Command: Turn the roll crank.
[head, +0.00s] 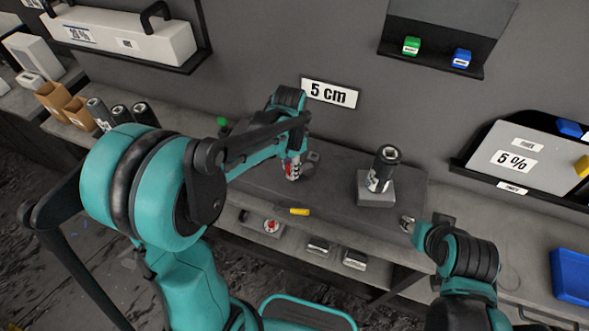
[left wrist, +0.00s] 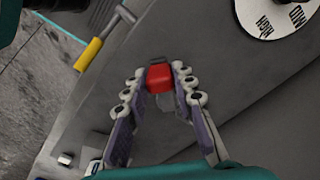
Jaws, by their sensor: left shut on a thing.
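My left gripper (left wrist: 160,82) is shut on a small red piece (left wrist: 160,76) with a grey part beside it. In the head view the left gripper (head: 291,170) is low over the dark bench, and the red shows between its fingers. I cannot tell from these views whether the red piece is the knob of the roll crank; no crank arm shows clearly. A dark roll (head: 387,154) with a white label stands upright on a grey block (head: 376,199) to the right. My right gripper (head: 422,224) is near the bench's right front, its jaws unclear.
A yellow-handled tool (head: 297,211) lies at the bench's front edge. A white lettered disc (left wrist: 280,14) is beyond the left gripper. Dark rolls (head: 122,113) stand at the left, a blue tray (head: 571,275) at the right. A 5 cm sign (head: 330,93) hangs behind.

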